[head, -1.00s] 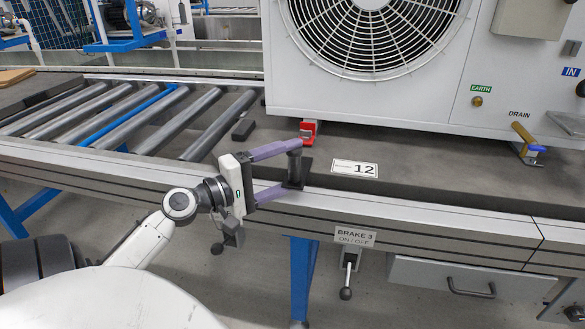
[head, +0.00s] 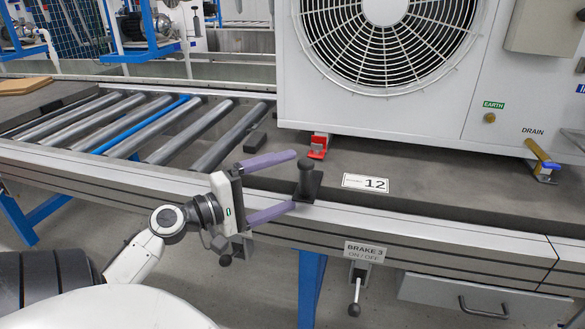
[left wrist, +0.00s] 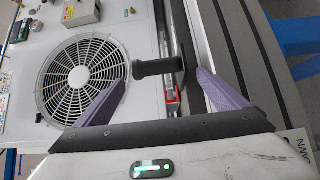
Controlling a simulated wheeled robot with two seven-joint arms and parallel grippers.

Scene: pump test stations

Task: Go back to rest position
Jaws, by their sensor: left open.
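My left gripper (head: 296,180) has two purple fingers and is open and empty at the front edge of the bench. Its fingers point right, toward a black upright handle (head: 306,176) on a dark plate at the bench edge. In the head view the fingertips end just left of the handle, one above and one below its height in the picture. In the left wrist view the black handle (left wrist: 158,68) shows between the spread fingers of the left gripper (left wrist: 161,82), apart from both. My right gripper is not in view.
A white fan unit (head: 385,115) stands on the bench behind the handle. A red clamp (head: 319,146) sits at its base, near a label marked 12 (head: 365,183). Rollers (head: 150,118) lie to the left. A brake lever (head: 356,290) hangs below the front edge.

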